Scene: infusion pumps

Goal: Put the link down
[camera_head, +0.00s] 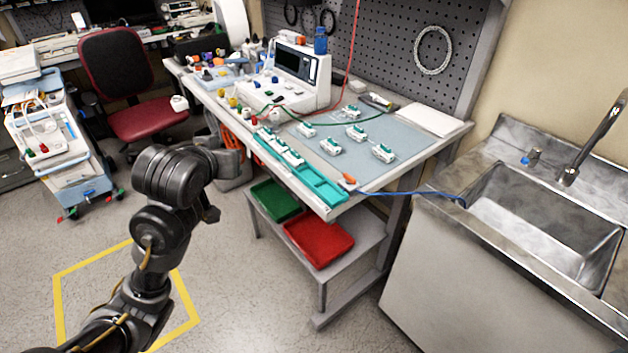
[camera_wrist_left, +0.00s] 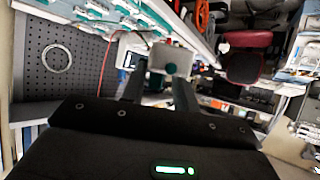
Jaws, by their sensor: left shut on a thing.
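My left gripper (camera_wrist_left: 164,82) is shut on a white link (camera_wrist_left: 172,56) with a round teal part, seen between its fingers in the left wrist view. In the head view the left gripper (camera_head: 229,140) is beside the front edge of the workbench, and my wrist hides the held link. A teal tray (camera_head: 320,185) lies along the bench's front edge, with white and teal pieces in its far part and bare compartments at its near end. Several white and teal links (camera_head: 330,146) lie on the blue-grey mat (camera_head: 345,165). My right gripper is not in view.
A white pump (camera_head: 300,75) stands at the back of the bench, with green and red tubes near it. Green (camera_head: 272,200) and red (camera_head: 320,238) bins sit on the shelf below. A red chair (camera_head: 115,70) is at left, a steel sink (camera_head: 545,220) at right.

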